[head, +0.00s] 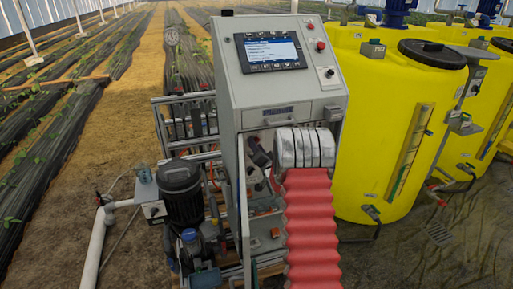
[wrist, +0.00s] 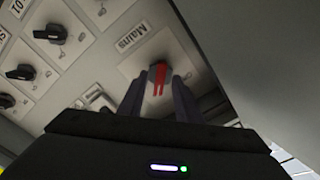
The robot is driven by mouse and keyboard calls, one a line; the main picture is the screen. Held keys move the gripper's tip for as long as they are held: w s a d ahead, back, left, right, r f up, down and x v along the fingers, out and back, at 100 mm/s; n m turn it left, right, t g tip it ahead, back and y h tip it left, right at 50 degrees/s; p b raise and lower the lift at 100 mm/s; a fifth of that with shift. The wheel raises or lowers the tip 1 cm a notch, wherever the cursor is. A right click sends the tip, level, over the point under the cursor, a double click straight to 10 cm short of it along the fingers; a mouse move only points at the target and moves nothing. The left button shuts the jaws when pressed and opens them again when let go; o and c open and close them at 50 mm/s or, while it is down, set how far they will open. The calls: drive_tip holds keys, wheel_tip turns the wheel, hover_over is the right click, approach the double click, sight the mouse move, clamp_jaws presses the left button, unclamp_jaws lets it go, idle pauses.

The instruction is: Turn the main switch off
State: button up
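The main switch (wrist: 159,79) has a red handle on a light plate marked "Mains", in the upper middle of the wrist view. My gripper (wrist: 159,84) reaches in from below, one dark finger on each side of the red handle. The fingertips look closed against the handle's sides, with no clear gap. The handle points roughly toward the gripper. In the head view my red ribbed arm cover and pale wrist go into the open lower part of the grey cabinet (head: 233,95), and the switch and fingers are hidden.
Several black rotary knobs (wrist: 50,34) sit on plates left of the switch. A grey cabinet wall (wrist: 205,35) slopes close on the right. In the head view yellow tanks (head: 375,120) stand right of the cabinet, and a pump (head: 180,190) stands left.

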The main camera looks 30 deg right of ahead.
drive_tip(key=shift+w, duration=0.1)
drive_tip(key=shift+d, duration=0.1)
clamp_jaws()
idle(0.3)
